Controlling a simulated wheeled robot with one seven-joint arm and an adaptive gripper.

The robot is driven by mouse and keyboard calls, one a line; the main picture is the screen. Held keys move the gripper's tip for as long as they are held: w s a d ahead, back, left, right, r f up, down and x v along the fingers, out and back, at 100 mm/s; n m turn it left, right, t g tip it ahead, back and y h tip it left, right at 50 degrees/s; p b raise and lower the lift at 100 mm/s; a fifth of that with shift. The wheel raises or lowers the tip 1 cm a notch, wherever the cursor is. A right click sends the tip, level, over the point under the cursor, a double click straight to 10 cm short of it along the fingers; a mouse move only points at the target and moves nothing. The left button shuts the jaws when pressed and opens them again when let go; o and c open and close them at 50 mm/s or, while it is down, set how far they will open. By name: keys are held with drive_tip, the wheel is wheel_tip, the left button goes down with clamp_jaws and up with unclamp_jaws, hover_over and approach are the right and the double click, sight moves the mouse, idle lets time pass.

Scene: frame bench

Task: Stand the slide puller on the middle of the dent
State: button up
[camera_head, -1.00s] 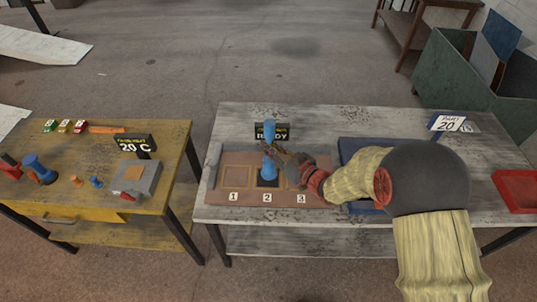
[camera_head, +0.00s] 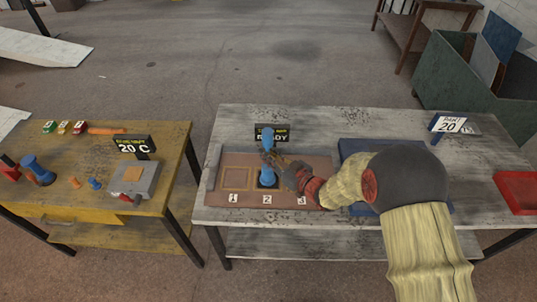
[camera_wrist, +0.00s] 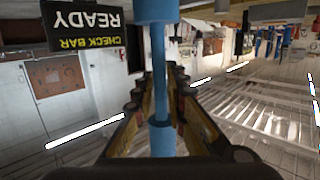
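The blue slide puller (camera_head: 267,172) is upright over the dark square in slot 2 of the brown board, in the head view. I cannot tell whether its foot touches the square. My gripper (camera_head: 272,158) reaches in from the right with its fingers around the puller's shaft. In the wrist view, the blue shaft (camera_wrist: 159,70) runs between the two fingers (camera_wrist: 158,105), which are closed in close on it. A blue panel (camera_head: 352,147) lies to the right, mostly hidden behind my arm. No dent can be made out.
The brown board (camera_head: 215,200) has numbered slots; slot 1 looks empty. A READY sign (camera_head: 283,133) stands right behind the puller. A red tray (camera_head: 515,192) is at the bench's right end, near a PART 20 sign (camera_head: 452,124). A yellow bench (camera_head: 105,200) with small tools stands left.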

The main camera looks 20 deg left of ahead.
drive_tip(key=o, duration=0.3)
drive_tip(key=shift+o, duration=0.2)
drive_tip(key=shift+r, duration=0.2)
drive_tip(key=shift+d, duration=0.2)
drive_tip(key=p+v, duration=0.1)
drive_tip(key=v, duration=1)
drive_tip(key=shift+s+d, duration=0.25)
